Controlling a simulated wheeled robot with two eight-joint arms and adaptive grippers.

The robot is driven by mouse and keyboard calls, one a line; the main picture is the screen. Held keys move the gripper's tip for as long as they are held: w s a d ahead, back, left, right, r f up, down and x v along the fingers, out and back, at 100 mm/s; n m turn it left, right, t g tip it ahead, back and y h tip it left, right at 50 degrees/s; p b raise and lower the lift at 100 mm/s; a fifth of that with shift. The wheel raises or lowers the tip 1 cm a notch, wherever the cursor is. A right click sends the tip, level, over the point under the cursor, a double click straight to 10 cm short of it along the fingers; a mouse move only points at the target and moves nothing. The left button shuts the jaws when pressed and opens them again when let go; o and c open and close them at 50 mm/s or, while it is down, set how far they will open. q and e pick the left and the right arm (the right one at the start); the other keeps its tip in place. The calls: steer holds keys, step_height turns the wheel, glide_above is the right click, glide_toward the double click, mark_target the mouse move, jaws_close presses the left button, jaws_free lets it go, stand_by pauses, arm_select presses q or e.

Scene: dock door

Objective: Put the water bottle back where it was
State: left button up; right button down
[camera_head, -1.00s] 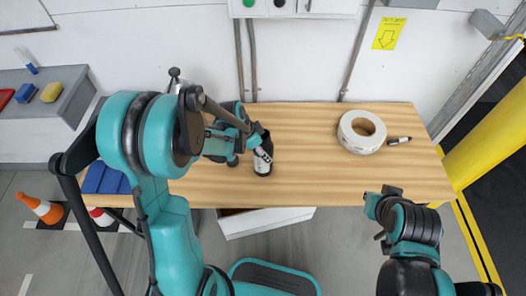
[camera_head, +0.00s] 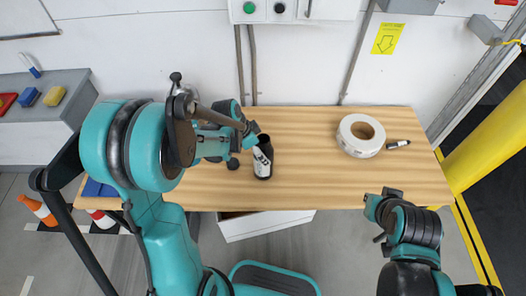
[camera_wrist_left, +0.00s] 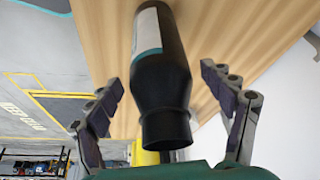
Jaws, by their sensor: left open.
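The water bottle (camera_head: 263,161) is black with a white label and stands on the wooden table, left of its middle. In the left wrist view the bottle (camera_wrist_left: 163,70) shows close up, its dark neck toward me, between my spread fingers. My left gripper (camera_head: 248,137) is open at the bottle's upper left; both fingers (camera_wrist_left: 163,80) show a gap to the bottle. My right gripper (camera_head: 378,212) is off the table's front edge at the right, far from the bottle; its jaw state is unclear.
A blue item (camera_head: 97,189) is at the left end. The table (camera_head: 310,180) is clear between bottle and roll.

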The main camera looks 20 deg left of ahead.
arm_select(q)
steer(key=p+v, duration=0.3)
steer(key=v, duration=0.6)
steer(key=s+r+n+t+y, duration=0.1)
steer(key=s+r+n+t, duration=0.1)
steer(key=s+r+n, duration=0.2)
steer(key=s+r+n+t+y, duration=0.2)
steer(key=s+r+n, duration=0.2)
steer(key=s, duration=0.6)
steer(key=shift+d+r+n+y, duration=0.15)
steer(key=shift+d+n+y, duration=0.25)
steer(key=shift+n, duration=0.7)
steer(key=shift+d, duration=0.1)
steer(key=shift+f+b, duration=0.45)
steer(key=shift+b, duration=0.25)
